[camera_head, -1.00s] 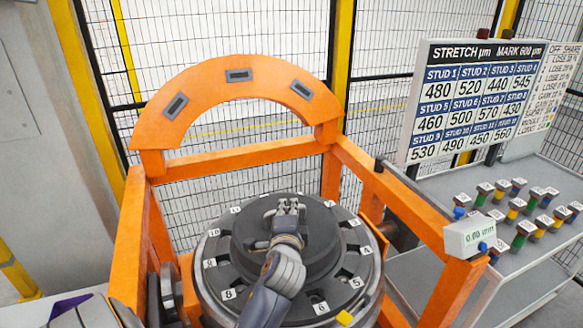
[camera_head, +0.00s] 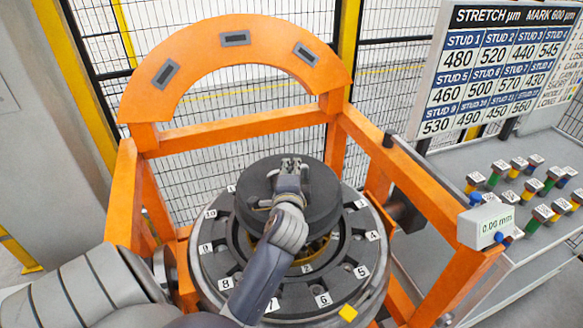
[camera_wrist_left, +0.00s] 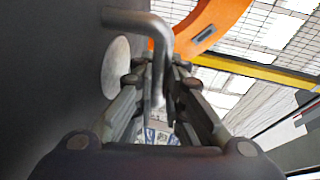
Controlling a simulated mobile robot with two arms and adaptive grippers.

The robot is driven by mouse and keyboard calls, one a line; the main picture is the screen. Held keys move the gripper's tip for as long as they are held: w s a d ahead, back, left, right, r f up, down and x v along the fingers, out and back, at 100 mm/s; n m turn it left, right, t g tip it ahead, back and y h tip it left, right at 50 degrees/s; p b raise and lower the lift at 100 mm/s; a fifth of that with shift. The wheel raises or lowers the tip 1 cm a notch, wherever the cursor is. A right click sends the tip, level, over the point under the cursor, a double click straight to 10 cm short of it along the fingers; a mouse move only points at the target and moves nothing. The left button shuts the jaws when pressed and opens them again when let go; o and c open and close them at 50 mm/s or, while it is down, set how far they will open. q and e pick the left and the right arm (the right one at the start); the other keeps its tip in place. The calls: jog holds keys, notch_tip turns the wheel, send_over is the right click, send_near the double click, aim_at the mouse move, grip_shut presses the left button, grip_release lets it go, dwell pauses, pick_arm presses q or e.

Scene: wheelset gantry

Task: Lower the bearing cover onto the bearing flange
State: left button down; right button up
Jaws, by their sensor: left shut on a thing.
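The dark round bearing cover (camera_head: 325,205) hangs over the back part of the bearing flange (camera_head: 222,265), a dark ring with numbered white labels. The flange's front opening shows uncovered, with a gold-brown inner part (camera_head: 318,250). The cover looks raised above the flange; the exact gap is hard to tell. My left gripper (camera_head: 290,168) is shut on the cover's handle at its top. In the left wrist view, the gripper fingers (camera_wrist_left: 158,95) close around the bent grey handle (camera_wrist_left: 150,22) beside the dark cover face (camera_wrist_left: 60,70). My right gripper is not in view.
An orange gantry frame (camera_head: 235,125) with an arch surrounds the flange at the back and sides. A small gauge reading 0.00 mm (camera_head: 486,226) sits on its right rail. A bench at right (camera_head: 455,165) holds several coloured studs below a stretch board (camera_head: 490,75).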

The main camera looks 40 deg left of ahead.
pick_arm(q)
notch_tip(320, 180, down, 2)
jog(key=shift+s+d+f+b, duration=0.1)
jog(key=shift+f+b, duration=0.05)
jog(key=shift+b, duration=0.7)
notch_tip(320, 180, down, 2)
jog(key=shift+f+b, duration=0.2)
jog(key=shift+b, duration=0.6)
jog(key=shift+f, duration=0.35)
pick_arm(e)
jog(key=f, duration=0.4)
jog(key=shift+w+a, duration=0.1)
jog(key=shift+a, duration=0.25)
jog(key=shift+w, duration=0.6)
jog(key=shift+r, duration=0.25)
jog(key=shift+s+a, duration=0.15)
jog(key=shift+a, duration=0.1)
pick_arm(q)
jog(key=shift+p, duration=0.45)
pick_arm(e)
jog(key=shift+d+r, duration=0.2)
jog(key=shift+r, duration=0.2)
